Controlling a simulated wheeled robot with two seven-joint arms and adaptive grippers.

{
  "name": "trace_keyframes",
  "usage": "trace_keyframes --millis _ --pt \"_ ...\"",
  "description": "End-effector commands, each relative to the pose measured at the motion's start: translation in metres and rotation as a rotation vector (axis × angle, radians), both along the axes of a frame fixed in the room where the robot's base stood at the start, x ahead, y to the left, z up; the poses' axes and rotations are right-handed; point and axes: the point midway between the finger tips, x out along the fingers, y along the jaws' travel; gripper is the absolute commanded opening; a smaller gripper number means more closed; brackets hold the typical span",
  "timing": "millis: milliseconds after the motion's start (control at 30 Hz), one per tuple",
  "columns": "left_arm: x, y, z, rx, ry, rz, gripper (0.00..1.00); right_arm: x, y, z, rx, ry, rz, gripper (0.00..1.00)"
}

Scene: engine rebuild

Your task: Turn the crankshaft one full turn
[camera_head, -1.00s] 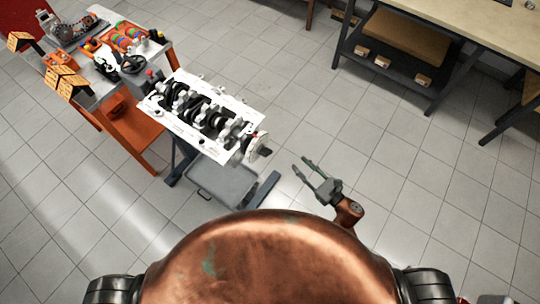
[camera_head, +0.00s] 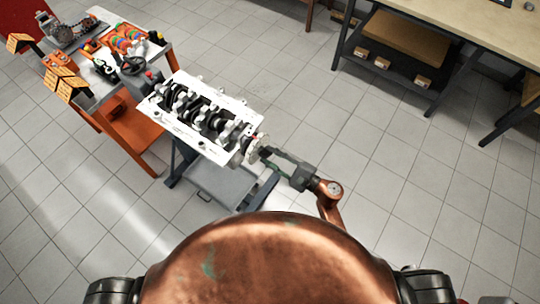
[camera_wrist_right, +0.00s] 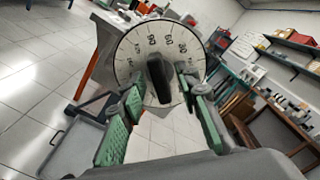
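The crankshaft (camera_head: 203,113) lies along the top of the white engine block (camera_head: 186,134). At the block's right end is a round degree wheel (camera_head: 257,146), seen face-on with its numbers in the right wrist view (camera_wrist_right: 131,62). A dark knob or bar (camera_wrist_right: 159,82) sticks out from the wheel's middle. My right gripper (camera_head: 272,160) is at the wheel. In the right wrist view its green-padded fingers (camera_wrist_right: 161,88) stand on either side of the knob, with gaps visible, so it looks open around it. My left gripper is out of view.
The block sits on a stand above a grey drip tray (camera_head: 222,184). An orange cart (camera_head: 135,132) with parts and tools stands at the left. A workbench (camera_head: 440,28) is at the upper right. The tiled floor (camera_head: 400,180) right of the stand is clear.

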Motion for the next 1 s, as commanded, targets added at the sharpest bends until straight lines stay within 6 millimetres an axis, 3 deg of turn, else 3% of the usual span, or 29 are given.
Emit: trace_keyframes --millis 267,700,1000 --pt "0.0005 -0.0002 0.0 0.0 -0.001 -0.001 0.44 0.0011 0.0019 -0.0004 0.0 0.0 0.0 0.3" --pt "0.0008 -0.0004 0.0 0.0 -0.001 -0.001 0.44 0.0009 0.0014 -0.0003 0.001 0.001 0.0 0.0" --pt "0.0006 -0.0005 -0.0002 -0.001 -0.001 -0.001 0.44 0.0007 0.0014 -0.0006 0.002 0.003 0.0 0.0"
